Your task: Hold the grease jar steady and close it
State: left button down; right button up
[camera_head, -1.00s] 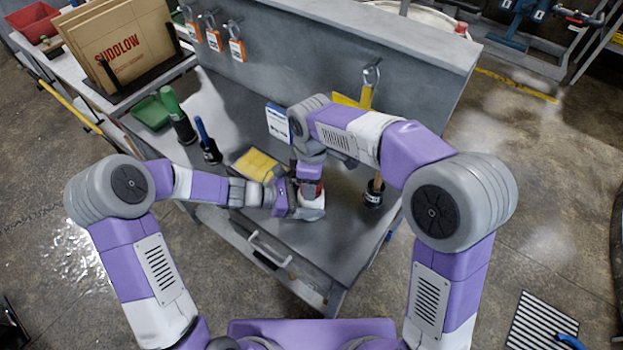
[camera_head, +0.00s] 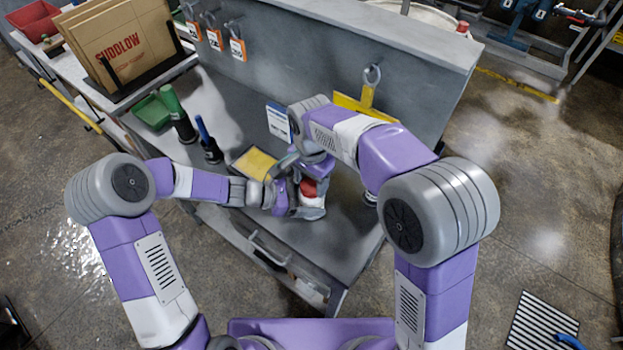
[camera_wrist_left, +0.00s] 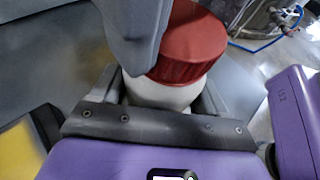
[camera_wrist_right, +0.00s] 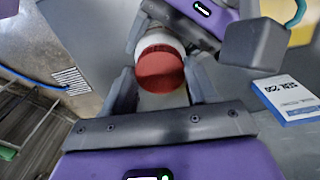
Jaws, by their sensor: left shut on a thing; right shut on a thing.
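The grease jar is a white jar (camera_wrist_left: 160,95) with a red lid (camera_wrist_left: 190,45) on its top, in the left wrist view. My left gripper (camera_wrist_left: 165,100) is shut around the white body. In the head view the red lid (camera_head: 309,187) shows between my two hands above the bench. My right gripper (camera_wrist_right: 162,85) is at the lid, with its fingers either side of the red top (camera_wrist_right: 160,68) in the right wrist view. One of its fingers hides part of the lid in the left wrist view. I cannot tell how tightly the lid sits.
The grey bench (camera_head: 235,105) bears a yellow pad (camera_head: 255,163), a blue-and-white box (camera_head: 278,122), a green-handled tool (camera_head: 178,115) and a blue-handled tool (camera_head: 207,140). A grey back wall (camera_head: 320,65) stands behind. A drawer handle (camera_head: 268,248) juts from the front.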

jog(key=m, duration=0.7)
jog(key=shift+a+m, duration=0.1)
jog(key=shift+m, duration=0.3)
jog(key=o, duration=1.1)
jog(key=shift+r, duration=0.1)
notch_tip(320, 180, up, 12)
